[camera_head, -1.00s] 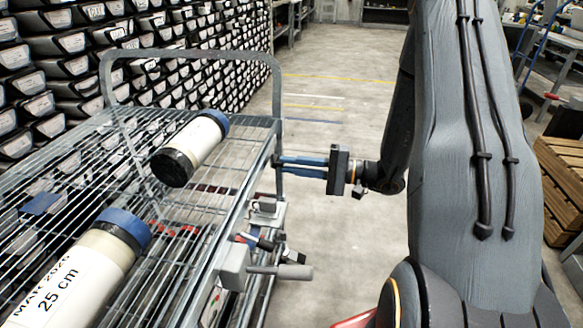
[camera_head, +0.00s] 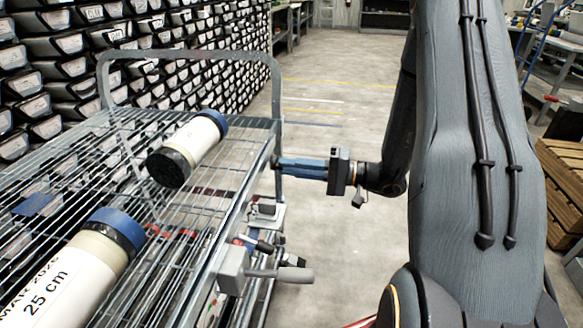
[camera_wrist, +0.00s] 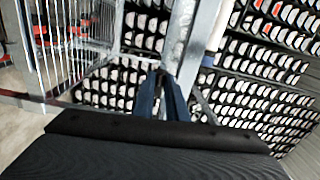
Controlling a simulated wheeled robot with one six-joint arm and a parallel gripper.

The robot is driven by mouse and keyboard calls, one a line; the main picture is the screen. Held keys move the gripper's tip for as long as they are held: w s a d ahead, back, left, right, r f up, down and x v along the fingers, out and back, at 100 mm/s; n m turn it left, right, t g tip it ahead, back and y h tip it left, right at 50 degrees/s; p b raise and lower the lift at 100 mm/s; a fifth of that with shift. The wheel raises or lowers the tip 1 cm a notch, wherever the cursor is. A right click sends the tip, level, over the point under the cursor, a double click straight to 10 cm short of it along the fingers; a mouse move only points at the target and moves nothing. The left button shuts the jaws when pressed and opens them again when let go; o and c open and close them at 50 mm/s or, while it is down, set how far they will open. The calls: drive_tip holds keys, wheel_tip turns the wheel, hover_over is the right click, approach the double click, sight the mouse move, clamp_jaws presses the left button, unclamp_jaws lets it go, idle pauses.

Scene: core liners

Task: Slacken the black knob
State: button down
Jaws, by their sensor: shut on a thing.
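The black knob (camera_head: 275,161) is a small dark piece on the side of the grey cart frame, by the upright at its near right corner. My gripper (camera_head: 281,163) reaches in from the right with its blue fingers level, their tips shut on the knob and covering most of it. In the wrist view my gripper (camera_wrist: 160,76) shows the two blue fingers close together against a grey metal post. The knob itself is hidden there between the tips.
The wire cart shelf (camera_head: 95,195) holds two white core liners, one with a dark end (camera_head: 188,148) and one labelled 25 cm (camera_head: 70,275). A clamp with a grey handle (camera_head: 285,274) sticks out below my gripper. The floor (camera_head: 330,120) beyond is clear.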

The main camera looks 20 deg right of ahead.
drive_tip(key=c, duration=1.8)
unclamp_jaws()
drive_tip(key=shift+o, duration=0.2)
drive_tip(key=v, duration=0.8)
drive_tip(key=shift+a+r, duration=0.1)
